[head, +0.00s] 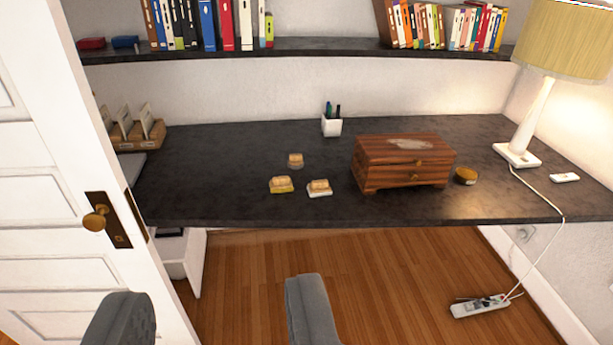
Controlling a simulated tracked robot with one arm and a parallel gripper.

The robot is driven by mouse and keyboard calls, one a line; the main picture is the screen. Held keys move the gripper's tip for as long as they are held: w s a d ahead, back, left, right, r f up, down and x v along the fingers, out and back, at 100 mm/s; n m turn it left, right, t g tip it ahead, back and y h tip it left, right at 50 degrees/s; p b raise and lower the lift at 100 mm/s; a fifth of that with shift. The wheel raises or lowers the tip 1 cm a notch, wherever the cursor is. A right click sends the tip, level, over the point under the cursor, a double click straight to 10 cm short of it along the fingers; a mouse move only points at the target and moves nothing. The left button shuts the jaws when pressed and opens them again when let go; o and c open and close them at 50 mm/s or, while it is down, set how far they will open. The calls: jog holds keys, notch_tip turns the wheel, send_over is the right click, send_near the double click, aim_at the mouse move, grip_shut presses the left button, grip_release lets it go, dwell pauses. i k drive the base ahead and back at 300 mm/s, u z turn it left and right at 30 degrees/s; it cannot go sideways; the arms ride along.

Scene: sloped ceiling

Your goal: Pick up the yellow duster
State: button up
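The yellow duster (281,187) is a small block with a tan top and a yellow lower part. It lies on the dark desk (230,150), near the front edge. A similar block with a white lower part (319,188) lies just to its right, and one with a grey lower part (295,161) lies behind them. My gripper (217,290) shows as two grey fingers at the bottom of the picture. They are wide apart with nothing between them, and appear well short of the desk.
A wooden chest (403,162) stands right of the blocks, with a small round tin (466,176) and a lamp (535,115) beyond. A white pen cup (332,125) stands behind. An open white door (70,180) is at left. A shelf of books (300,48) runs above.

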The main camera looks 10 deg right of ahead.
aim_at(278, 184)
jog(key=k, duration=0.65)
jog(key=u, duration=0.5)
jog(key=i, duration=2.35)
jog(key=z, duration=0.95)
jog(key=i, duration=0.8)
jog(key=z, duration=0.6)
jog(key=k, duration=0.85)
jog(key=z, duration=0.3)
jog(key=i, duration=0.3)
jog(key=u, duration=0.15)
